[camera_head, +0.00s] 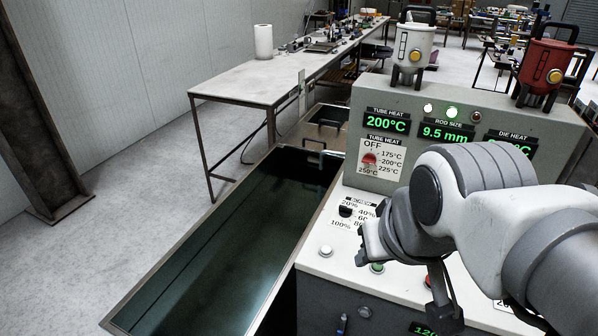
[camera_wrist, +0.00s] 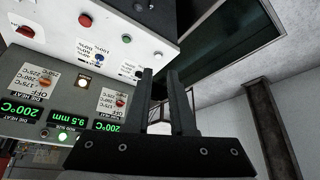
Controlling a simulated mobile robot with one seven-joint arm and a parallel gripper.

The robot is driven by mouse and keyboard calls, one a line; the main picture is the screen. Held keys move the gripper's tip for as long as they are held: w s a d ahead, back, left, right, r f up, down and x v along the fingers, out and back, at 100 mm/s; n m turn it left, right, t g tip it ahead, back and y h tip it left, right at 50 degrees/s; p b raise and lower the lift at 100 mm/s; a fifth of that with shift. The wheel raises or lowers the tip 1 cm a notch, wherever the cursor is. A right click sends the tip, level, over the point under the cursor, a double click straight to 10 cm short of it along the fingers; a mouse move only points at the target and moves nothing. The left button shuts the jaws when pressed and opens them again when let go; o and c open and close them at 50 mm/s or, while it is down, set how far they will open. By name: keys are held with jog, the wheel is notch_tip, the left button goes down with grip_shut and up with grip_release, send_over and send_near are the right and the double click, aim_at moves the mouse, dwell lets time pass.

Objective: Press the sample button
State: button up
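The control panel (camera_head: 318,268) carries a white button (camera_head: 326,250), a green button (camera_head: 377,267) and a red button (camera_head: 428,281). No readable label tells which is the sample button. The wrist view also shows the red (camera_wrist: 85,20), green (camera_wrist: 127,38) and white (camera_wrist: 158,54) buttons in a row on the white panel. My gripper (camera_wrist: 160,72) has two dark fingers with a gap between them and nothing held. In the wrist view its tips appear just below the white button; contact cannot be seen. My arm covers part of the panel in the head view.
A screw speed knob (camera_head: 346,211) and tube heat knob (camera_head: 369,159) sit behind the buttons. Displays read 200°C and 9.5 mm. White (camera_head: 412,52) and red (camera_head: 545,66) hoppers stand on top. A long water trough (camera_head: 225,250) lies to the left.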

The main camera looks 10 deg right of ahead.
grip_shut()
dwell(1.4)
